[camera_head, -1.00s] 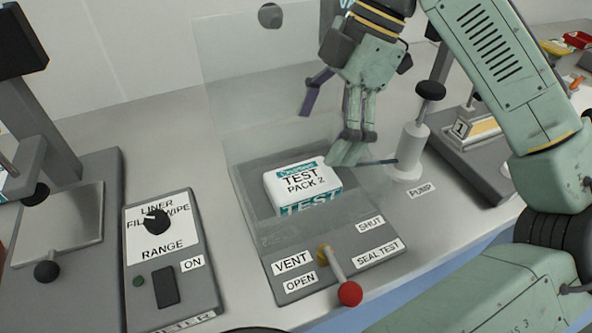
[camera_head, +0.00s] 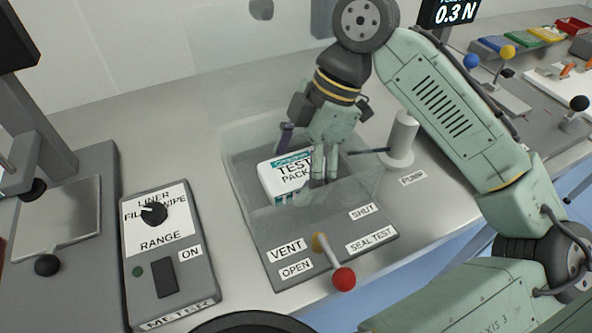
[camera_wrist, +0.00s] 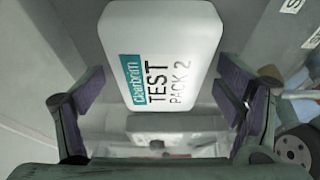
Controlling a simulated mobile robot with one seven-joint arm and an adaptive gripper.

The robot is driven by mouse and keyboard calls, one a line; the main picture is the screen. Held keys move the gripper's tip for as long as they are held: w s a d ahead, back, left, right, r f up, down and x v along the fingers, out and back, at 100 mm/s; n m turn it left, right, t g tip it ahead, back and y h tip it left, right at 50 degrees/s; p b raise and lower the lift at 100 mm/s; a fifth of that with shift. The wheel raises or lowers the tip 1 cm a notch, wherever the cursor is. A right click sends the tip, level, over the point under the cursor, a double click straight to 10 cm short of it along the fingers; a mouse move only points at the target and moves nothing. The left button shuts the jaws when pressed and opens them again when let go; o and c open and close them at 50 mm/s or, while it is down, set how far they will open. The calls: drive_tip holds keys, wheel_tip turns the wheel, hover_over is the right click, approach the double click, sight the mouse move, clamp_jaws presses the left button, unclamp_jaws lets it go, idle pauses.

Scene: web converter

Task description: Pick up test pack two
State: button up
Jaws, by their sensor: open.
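Test pack two (camera_head: 284,178), a white block with teal bands and black lettering, lies in the seal test station (camera_head: 262,222), behind or within clear panels. My gripper (camera_head: 304,165) is over the pack, pointing down, and its near finger hides part of the lettering. In the wrist view the pack (camera_wrist: 165,50) lies between and ahead of the two purple-padded fingers (camera_wrist: 160,100), with a gap on each side. My gripper is open and holds nothing.
A red-knobbed lever (camera_head: 343,278) stands at the station's front. A white pump (camera_head: 401,140) is close on the right. The meter box (camera_head: 165,255) sits on the left. Clear panels (camera_head: 215,120) surround the pack.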

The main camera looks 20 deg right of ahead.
drive_tip(key=shift+f, duration=0.25)
idle(0.3)
drive_tip(key=shift+c, duration=0.5)
drive_tip(key=c, duration=1.2)
drive_tip(key=shift+c, duration=0.2)
